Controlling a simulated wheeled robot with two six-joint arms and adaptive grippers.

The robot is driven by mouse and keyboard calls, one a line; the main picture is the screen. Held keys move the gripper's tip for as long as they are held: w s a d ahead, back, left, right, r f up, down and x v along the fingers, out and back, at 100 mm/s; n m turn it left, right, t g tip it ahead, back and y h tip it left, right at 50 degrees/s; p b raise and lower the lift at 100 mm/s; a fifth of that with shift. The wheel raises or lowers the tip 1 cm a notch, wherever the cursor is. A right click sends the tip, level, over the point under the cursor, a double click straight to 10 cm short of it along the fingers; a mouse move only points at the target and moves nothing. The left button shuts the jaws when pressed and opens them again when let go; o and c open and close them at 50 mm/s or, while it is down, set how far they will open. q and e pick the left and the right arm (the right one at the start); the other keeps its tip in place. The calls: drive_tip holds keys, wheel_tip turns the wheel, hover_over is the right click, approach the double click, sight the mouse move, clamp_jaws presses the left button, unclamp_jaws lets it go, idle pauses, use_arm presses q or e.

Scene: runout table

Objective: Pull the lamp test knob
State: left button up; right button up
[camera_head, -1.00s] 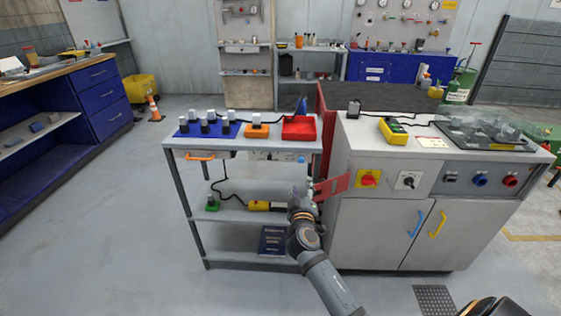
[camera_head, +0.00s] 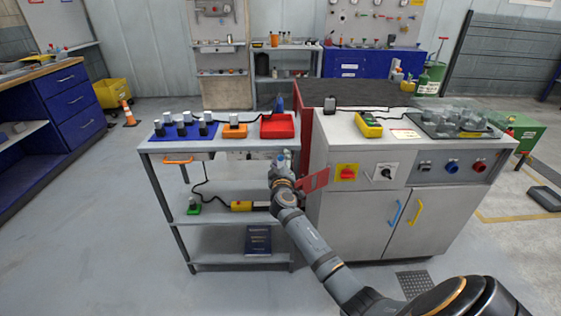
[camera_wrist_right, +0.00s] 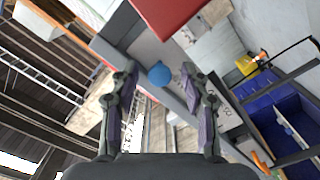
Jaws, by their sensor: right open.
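A round blue knob (camera_wrist_right: 159,74) sits on the grey front rail of the small cart, below its top shelf. Its label is not readable, so I cannot confirm it is the lamp test knob. My right gripper (camera_wrist_right: 160,88) is open, with one finger on each side of the knob in the wrist view and nothing held. Whether the fingers touch it I cannot tell. In the head view my right gripper (camera_head: 281,168) is at the cart's front right corner and mostly hides that part of the rail. My left gripper is not in view.
The cart top (camera_head: 215,142) carries a red tray (camera_head: 277,127), an orange block and a blue mat with several pegs. A red flap (camera_head: 314,181) sticks out close beside my right gripper. The grey cabinet (camera_head: 358,215) stands to the right.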

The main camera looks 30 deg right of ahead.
clamp_jaws()
drive_tip(key=shift+s+a+f, duration=0.15)
drive_tip(key=shift+s, duration=0.05)
drive_tip(key=shift+s+a+b, duration=0.15)
drive_tip(key=shift+s+b, duration=0.2)
drive_tip(key=shift+b, duration=0.05)
drive_tip(key=shift+s+a+r, duration=0.2)
drive_tip(key=shift+s, duration=0.05)
drive_tip(key=shift+w+f, duration=0.1)
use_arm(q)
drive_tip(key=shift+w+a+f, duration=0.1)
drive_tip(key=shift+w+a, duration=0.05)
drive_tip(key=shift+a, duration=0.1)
use_arm(e)
unclamp_jaws()
